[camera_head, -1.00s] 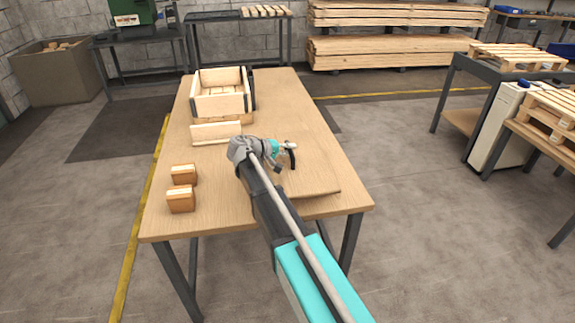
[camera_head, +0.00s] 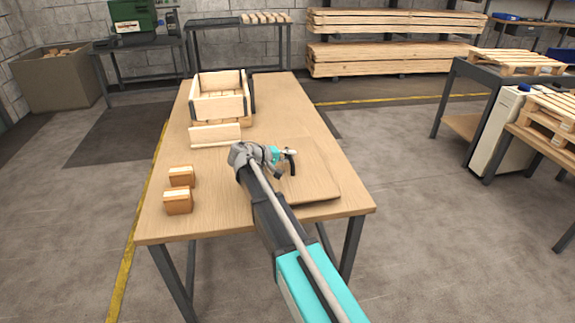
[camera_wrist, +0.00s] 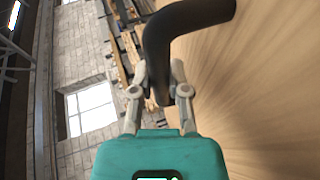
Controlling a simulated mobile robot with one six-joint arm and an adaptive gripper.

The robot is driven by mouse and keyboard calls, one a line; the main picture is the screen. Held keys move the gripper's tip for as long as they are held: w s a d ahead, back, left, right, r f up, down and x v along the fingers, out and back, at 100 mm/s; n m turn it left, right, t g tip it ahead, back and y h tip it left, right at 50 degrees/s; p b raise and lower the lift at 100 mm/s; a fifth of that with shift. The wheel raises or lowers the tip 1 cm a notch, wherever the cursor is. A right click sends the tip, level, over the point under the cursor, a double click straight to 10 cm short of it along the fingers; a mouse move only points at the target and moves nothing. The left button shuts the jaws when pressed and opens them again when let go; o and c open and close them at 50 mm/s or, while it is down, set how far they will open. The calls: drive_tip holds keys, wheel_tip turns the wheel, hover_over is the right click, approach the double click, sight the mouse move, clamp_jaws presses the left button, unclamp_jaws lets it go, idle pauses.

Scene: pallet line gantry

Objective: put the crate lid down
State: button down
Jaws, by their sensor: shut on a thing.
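The crate lid (camera_head: 318,178) is a flat light-wood panel with a black bowed handle (camera_head: 292,163). In the head view it lies level over the near right part of the table; whether it touches the tabletop is hard to tell. My gripper (camera_head: 287,153) is shut on the handle, at the lid's top side. In the wrist view the handle (camera_wrist: 178,32) runs between my gripper's fingers (camera_wrist: 160,95), and the lid's wood face (camera_wrist: 255,85) fills the right side. The open wooden crate (camera_head: 219,107) stands at the table's far end, apart from the lid.
The wooden table (camera_head: 225,215) also bears a pale wood piece (camera_head: 215,134) in front of the crate and two small wood blocks (camera_head: 178,203) at its left edge. Bare tabletop lies between the blocks and my arm. Pallets (camera_head: 515,62) stand on benches at the right.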

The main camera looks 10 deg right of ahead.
drive_tip(key=shift+f+b, duration=0.6)
drive_tip(key=shift+f, duration=0.3)
drive_tip(key=shift+f, duration=0.15)
drive_tip(key=c, duration=0.6)
unclamp_jaws()
drive_tip(key=shift+c, duration=0.2)
drive_tip(key=shift+r, duration=0.25)
drive_tip(key=p+v, duration=0.3)
drive_tip(key=v, duration=0.7)
drive_tip(key=shift+s+a+r+p, duration=0.1)
drive_tip(key=shift+a+r+p, duration=0.05)
drive_tip(key=shift+p, duration=0.2)
drive_tip(key=shift+v, duration=0.8)
